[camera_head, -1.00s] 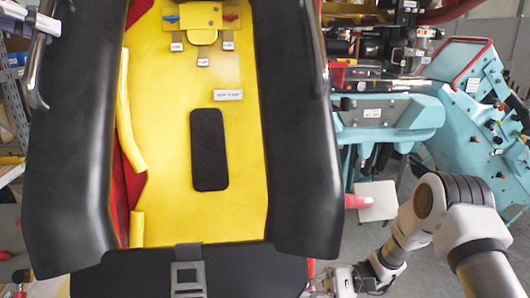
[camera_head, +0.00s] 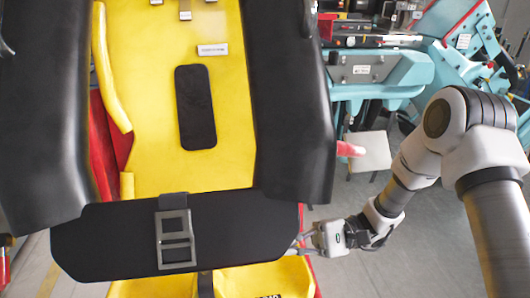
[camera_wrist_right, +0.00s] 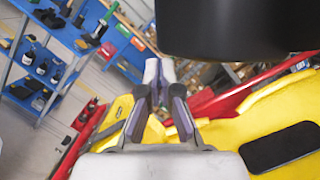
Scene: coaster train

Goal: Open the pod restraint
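The pod restraint has two thick black side pads (camera_head: 292,110) and a black lap pad (camera_head: 110,240) across the front of the yellow seat (camera_head: 150,140). A grey buckle (camera_head: 174,238) on a dark strap lies over the middle of the lap pad. My right gripper (camera_head: 303,241) is at the lap pad's right end; I cannot tell whether it touches. In the right wrist view its fingers (camera_wrist_right: 160,85) point ahead below a black pad (camera_wrist_right: 235,25), with a narrow gap between them. Whether anything is held there is unclear. My left gripper is not in view.
A red bar end (camera_head: 350,149) and a pale square plate (camera_head: 363,151) are right of the pod. Teal machinery (camera_head: 375,70) stands behind. Grey floor (camera_head: 435,255) is open at lower right. Blue shelving (camera_wrist_right: 40,70) shows at left in the wrist view.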

